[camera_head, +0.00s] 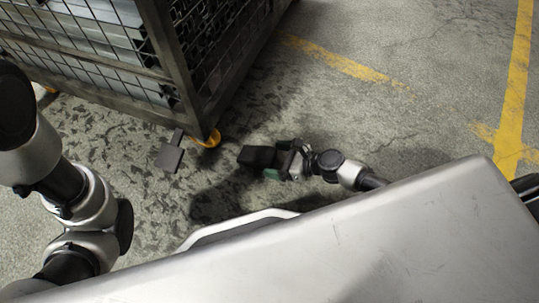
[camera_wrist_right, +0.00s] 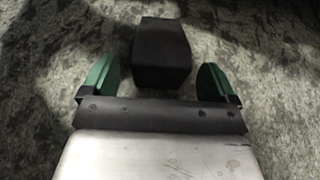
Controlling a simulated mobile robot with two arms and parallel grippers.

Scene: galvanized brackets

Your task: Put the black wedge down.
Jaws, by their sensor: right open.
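The black wedge (camera_head: 257,157) is a dark block low over or on the concrete floor, just left of my right gripper (camera_head: 276,163). In the right wrist view the wedge (camera_wrist_right: 161,55) is between and slightly beyond the green fingers of my right gripper (camera_wrist_right: 158,72). The fingers are spread wide, with a clear gap on each side of the wedge, so the gripper is open and not holding it. The wedge seems to rest on the floor; its underside is hidden. My left arm shows at the left, but its gripper is out of view.
A wire-mesh cage cart (camera_head: 150,50) with metal parts stands at the upper left on yellow casters (camera_head: 209,138). A flat dark plate-like piece (camera_head: 171,156) is near its corner. Yellow floor lines (camera_head: 345,62) cross the concrete. The floor above and right of my right gripper is clear.

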